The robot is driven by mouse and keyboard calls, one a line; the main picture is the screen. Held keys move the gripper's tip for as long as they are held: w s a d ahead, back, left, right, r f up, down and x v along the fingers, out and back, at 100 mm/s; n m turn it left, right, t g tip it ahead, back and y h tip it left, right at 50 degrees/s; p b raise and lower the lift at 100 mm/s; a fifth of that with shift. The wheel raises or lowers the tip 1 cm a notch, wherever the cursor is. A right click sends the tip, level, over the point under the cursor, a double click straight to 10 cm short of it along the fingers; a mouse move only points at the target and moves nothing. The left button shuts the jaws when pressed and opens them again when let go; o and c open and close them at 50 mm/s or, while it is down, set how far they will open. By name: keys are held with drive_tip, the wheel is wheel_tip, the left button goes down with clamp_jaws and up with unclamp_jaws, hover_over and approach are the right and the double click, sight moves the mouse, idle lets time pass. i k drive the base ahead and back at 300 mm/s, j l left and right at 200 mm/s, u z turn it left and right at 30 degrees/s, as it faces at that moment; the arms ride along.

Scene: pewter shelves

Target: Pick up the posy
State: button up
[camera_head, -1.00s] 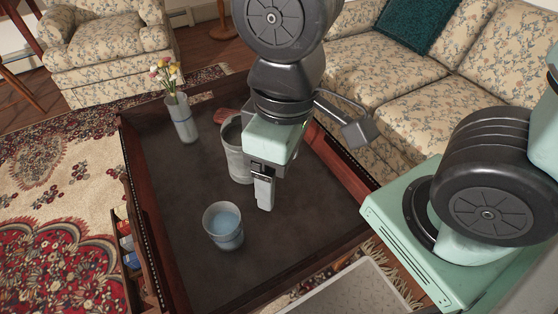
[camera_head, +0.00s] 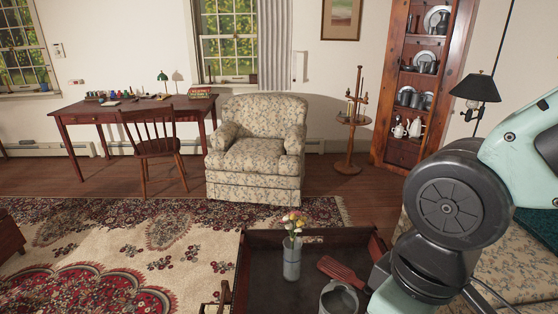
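The posy (camera_head: 293,222) is a small bunch of pink and yellow flowers.
A grey metal pitcher or bucket (camera_head: 338,299) stands on the table right of the vase. A red slatted object (camera_head: 343,272) lies behind it. A floral armchair (camera_head: 257,149) stands beyond the table, with patterned rug (camera_head: 165,250) to the left.

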sight(293, 215)
drive_tip(key=j, duration=1.15)
drive_tip(key=k+j, duration=0.1)
drive_tip(key=j, duration=1)
drive_tip(key=i+z, duration=0.05)
